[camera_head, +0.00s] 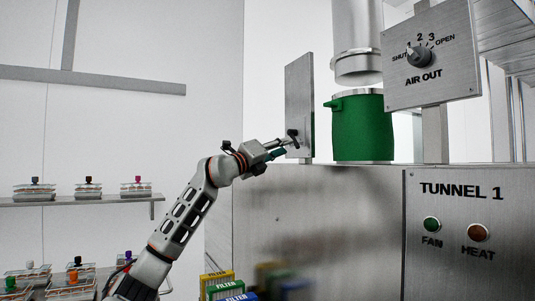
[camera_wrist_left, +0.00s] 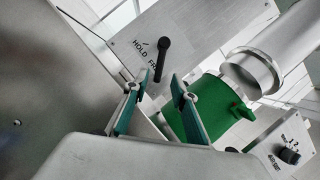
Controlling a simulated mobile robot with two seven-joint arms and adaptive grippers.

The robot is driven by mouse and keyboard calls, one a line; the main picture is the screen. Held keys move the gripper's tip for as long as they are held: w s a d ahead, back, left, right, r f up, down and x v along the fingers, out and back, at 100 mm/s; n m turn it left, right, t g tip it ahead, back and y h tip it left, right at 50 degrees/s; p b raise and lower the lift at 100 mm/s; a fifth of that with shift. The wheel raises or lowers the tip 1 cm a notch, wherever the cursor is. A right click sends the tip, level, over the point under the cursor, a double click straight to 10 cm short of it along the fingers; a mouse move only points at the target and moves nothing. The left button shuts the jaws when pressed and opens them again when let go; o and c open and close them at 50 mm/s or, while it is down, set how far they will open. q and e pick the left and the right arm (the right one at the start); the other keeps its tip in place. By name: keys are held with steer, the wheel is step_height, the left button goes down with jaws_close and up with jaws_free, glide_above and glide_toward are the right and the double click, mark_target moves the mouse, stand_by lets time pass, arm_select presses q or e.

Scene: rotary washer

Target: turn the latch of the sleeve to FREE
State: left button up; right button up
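The latch is a black lever (camera_wrist_left: 163,58) on a grey metal plate marked HOLD and FREE (camera_wrist_left: 190,30). The lever covers part of the word FREE; I cannot tell which setting it is at. In the head view the plate (camera_head: 299,85) stands nearly edge-on, left of the green sleeve (camera_head: 362,128). The sleeve also shows in the left wrist view (camera_wrist_left: 214,105). My left gripper (camera_head: 290,146) is at the plate's lower part. In the left wrist view its teal-padded fingers (camera_wrist_left: 158,82) are open, apart on either side of the lever's lower end; contact is unclear. My right gripper is out of view.
A metal pipe (camera_head: 357,40) hangs above the sleeve. The AIR OUT dial panel (camera_head: 435,60) stands right of it. Below is the steel TUNNEL 1 cabinet (camera_head: 320,215). Coloured filter boxes (camera_head: 217,283) are at the lower middle, and shelves (camera_head: 80,201) with small items at left.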

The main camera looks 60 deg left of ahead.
arm_select(q)
steer(key=v, duration=0.6)
steer(key=shift+s, duration=0.15)
stand_by(0.5)
steer(key=shift+f, duration=0.1)
